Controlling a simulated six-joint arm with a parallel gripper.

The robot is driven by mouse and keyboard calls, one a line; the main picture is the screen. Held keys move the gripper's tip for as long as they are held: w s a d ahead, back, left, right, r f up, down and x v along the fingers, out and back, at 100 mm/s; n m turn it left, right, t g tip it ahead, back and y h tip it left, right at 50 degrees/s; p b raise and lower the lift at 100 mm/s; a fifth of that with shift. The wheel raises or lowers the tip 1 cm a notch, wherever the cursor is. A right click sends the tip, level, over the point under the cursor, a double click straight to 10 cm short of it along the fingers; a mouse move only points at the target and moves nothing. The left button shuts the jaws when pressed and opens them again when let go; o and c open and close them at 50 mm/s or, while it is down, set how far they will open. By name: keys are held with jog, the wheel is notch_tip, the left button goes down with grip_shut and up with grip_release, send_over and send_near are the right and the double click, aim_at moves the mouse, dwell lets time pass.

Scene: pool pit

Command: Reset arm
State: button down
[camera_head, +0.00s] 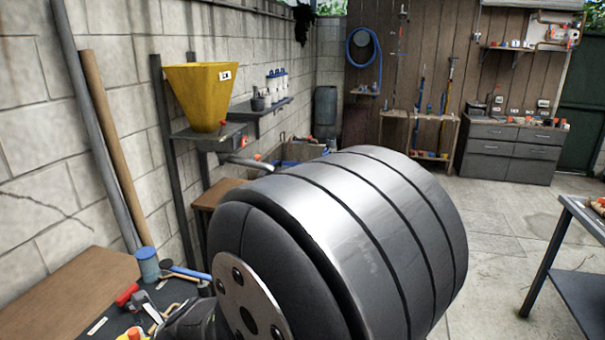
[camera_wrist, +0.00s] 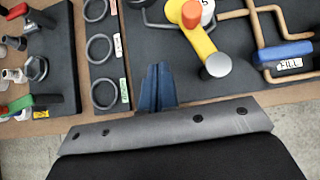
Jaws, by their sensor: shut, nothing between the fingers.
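My gripper (camera_wrist: 157,88) shows in the wrist view as two blue fingers pressed together with nothing between them. It points over a tabletop with dark panels. A panel with several grey rings (camera_wrist: 103,47) lies just to its left. A yellow lever (camera_wrist: 197,40) with an orange knob is to its right. In the head view my large dark arm link fills the lower middle, and my gripper cannot be made out there.
A blue-handled fitting labelled FILL (camera_wrist: 285,52) is at the right of the wrist view. Metal fittings (camera_wrist: 36,68) stand at the left. In the head view, a yellow hopper (camera_head: 200,95) is on the wall, a metal table (camera_head: 580,215) at right, with open floor (camera_head: 500,230) between.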

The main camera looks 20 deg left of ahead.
jog(key=shift+n+g, duration=0.6)
jog(key=shift+n, duration=0.2)
jog(key=shift+w+d, duration=0.25)
jog(key=shift+d, duration=0.55)
jog(key=shift+w+d, duration=0.25)
jog(key=shift+d, duration=0.5)
jog(key=shift+w+d, duration=0.25)
jog(key=shift+d, duration=0.55)
